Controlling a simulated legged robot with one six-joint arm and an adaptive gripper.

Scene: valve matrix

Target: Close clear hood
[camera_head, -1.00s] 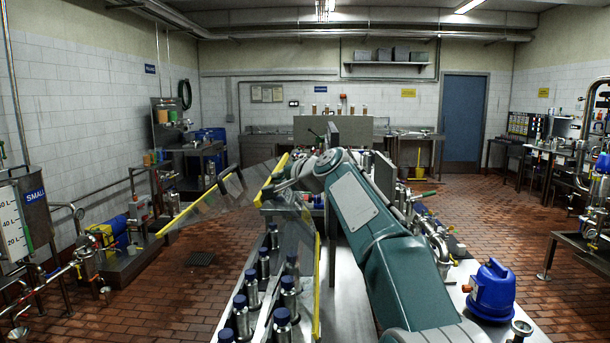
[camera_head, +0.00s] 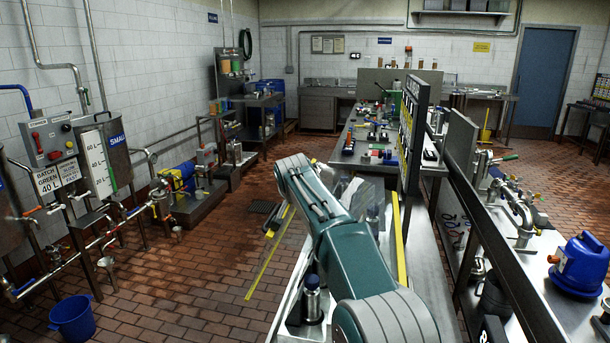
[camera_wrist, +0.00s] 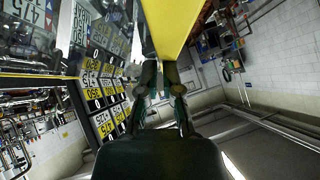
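The clear hood has transparent panels with yellow edges. In the head view one panel (camera_head: 271,254) with a yellow edge slants down at the left of my arm. Another yellow edge (camera_head: 400,245) stands right of my arm. In the wrist view a broad yellow edge strip (camera_wrist: 170,28) runs from the top down to my fingertips. My gripper (camera_wrist: 162,70) has its two fingers a little apart at the strip's lower end. Whether they clamp it is unclear. In the head view my arm hides the gripper and the middle of the hood.
A metal bottle (camera_head: 311,297) with a blue cap stands on the bench below the hood. A framed board (camera_head: 413,135) and a long dark rail (camera_head: 500,270) stand to the right. A blue container (camera_head: 580,265) is at far right. The tiled floor (camera_head: 190,285) at left is largely open.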

